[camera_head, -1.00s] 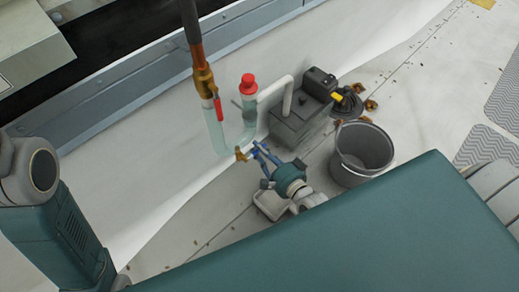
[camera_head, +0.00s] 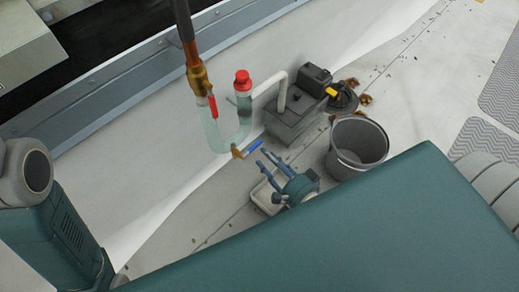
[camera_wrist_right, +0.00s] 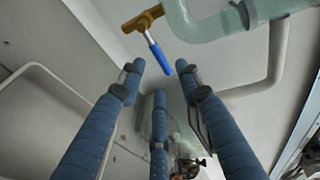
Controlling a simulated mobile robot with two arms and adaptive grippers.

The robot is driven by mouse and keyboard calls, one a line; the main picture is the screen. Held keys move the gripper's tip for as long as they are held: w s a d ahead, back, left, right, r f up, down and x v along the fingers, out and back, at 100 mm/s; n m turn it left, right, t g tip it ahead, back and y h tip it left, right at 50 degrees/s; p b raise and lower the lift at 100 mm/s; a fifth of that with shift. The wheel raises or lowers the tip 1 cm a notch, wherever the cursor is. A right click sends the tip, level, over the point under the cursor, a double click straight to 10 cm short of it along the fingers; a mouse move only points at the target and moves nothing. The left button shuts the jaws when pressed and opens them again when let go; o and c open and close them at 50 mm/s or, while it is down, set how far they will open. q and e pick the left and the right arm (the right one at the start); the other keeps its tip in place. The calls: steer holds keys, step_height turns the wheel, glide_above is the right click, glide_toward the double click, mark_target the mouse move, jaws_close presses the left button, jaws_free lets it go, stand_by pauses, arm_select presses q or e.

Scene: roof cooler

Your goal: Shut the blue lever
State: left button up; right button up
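The blue lever (camera_head: 255,145) sticks out from a small brass valve (camera_head: 238,153) at the bottom of the clear U-shaped pipe (camera_head: 222,145). In the head view it points up and right from the valve. In the right wrist view the blue lever (camera_wrist_right: 160,59) hangs down and slightly right from the brass valve (camera_wrist_right: 143,18). My right gripper (camera_head: 265,158) is open and empty, its blue fingers just below and right of the lever, apart from it. The wrist view shows its spread fingers (camera_wrist_right: 160,76) with the lever's end ahead between them. My left gripper is out of the head view.
A red handle (camera_head: 212,107) sits on the copper pipe and a red cap (camera_head: 242,78) tops the clear pipe. A grey pump box (camera_head: 290,118) and a bucket (camera_head: 357,143) stand to the right.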

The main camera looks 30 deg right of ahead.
steer(key=shift+v, duration=2.4)
steer(key=shift+r, duration=0.1)
